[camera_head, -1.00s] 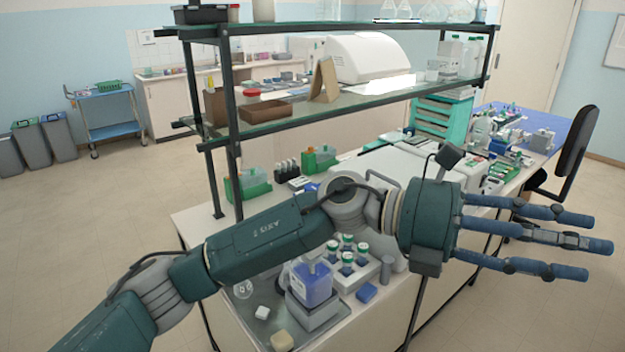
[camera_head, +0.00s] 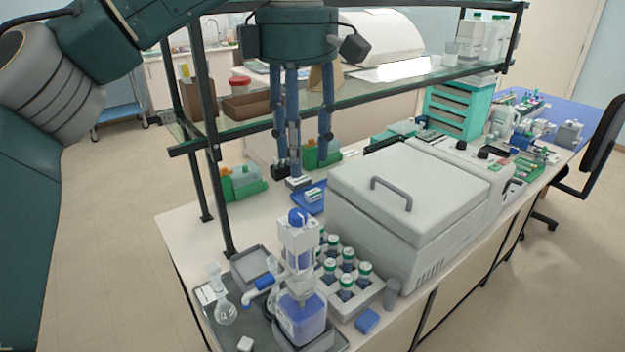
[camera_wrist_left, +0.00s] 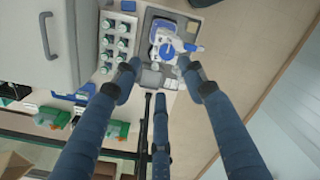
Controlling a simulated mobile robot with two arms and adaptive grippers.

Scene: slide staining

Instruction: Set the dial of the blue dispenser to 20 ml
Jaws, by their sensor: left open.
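The blue dispenser (camera_head: 298,248) stands upright on a bottle of blue liquid (camera_head: 303,320) at the front of the bench. It has a white body, a round blue knob (camera_head: 297,216) on top and a blue-tipped spout to the left. I cannot read a dial setting. In the left wrist view the dispenser (camera_wrist_left: 166,46) shows from above, beyond the fingertips. My left gripper (camera_head: 300,165) points down with its three fingers spread, empty, above and behind the dispenser in the head view. It does not appear to touch it. My right gripper is out of view.
A grey rack (camera_head: 331,285) of green-capped bottles stands right of the dispenser, with a large grey lidded machine (camera_head: 408,205) beyond. A grey tray (camera_head: 228,330) holds a flask (camera_head: 225,312). The dark shelf frame (camera_head: 212,150) and glass shelf are close to the gripper.

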